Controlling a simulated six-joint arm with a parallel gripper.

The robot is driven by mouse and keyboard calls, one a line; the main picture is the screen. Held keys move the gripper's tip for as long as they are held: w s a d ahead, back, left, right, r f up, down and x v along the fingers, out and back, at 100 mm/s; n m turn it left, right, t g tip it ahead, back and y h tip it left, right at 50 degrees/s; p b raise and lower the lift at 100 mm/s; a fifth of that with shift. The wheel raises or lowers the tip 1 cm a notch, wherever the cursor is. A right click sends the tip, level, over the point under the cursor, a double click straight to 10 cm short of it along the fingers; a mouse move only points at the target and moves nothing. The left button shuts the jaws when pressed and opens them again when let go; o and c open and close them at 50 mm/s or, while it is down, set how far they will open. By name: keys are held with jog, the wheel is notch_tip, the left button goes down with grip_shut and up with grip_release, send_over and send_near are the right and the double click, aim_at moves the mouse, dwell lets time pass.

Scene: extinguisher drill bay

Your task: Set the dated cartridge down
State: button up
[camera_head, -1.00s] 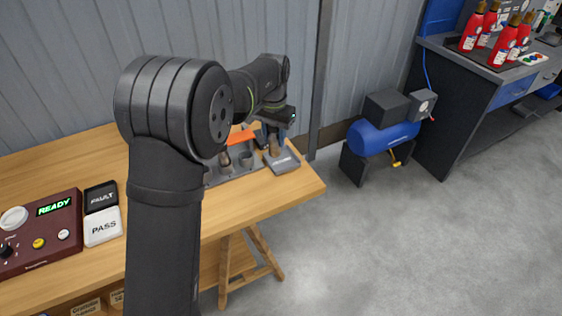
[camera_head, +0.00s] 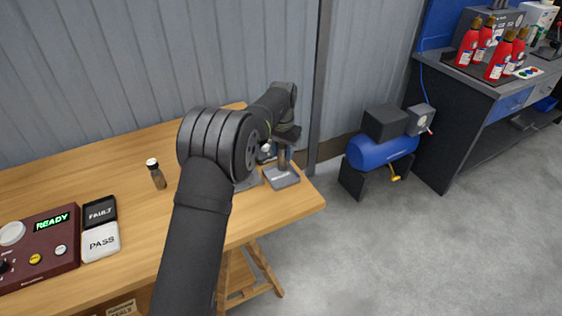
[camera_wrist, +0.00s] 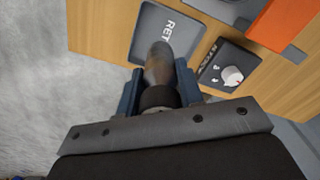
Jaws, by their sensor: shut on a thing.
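In the wrist view my gripper (camera_wrist: 160,88) has blue fingers shut on a brown cartridge (camera_wrist: 158,65) with a black band. The cartridge points toward a grey tray (camera_wrist: 145,20) marked with letters starting "RET", and its tip overlaps the tray in the picture. I cannot tell whether it touches the tray. In the head view my gripper (camera_head: 284,153) is above the grey tray (camera_head: 283,182) at the table's right end. The cartridge is not clear there. No date is legible.
A box with a white dial (camera_wrist: 229,68) and an orange part (camera_wrist: 282,25) lie right of the tray in the wrist view. The table's edge (camera_head: 318,203) is close to the tray.

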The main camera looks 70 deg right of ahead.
aim_at(281, 161)
jog(key=shift+w+d+f, duration=0.15)
jog(key=shift+w+f, duration=0.15)
jog(key=shift+f, duration=1.85)
jog(key=shift+f, duration=0.1)
jog(key=o, duration=1.2)
jog(key=shift+f, duration=0.1)
notch_tip(281, 161, up, 12)
jog(key=shift+r, duration=0.2)
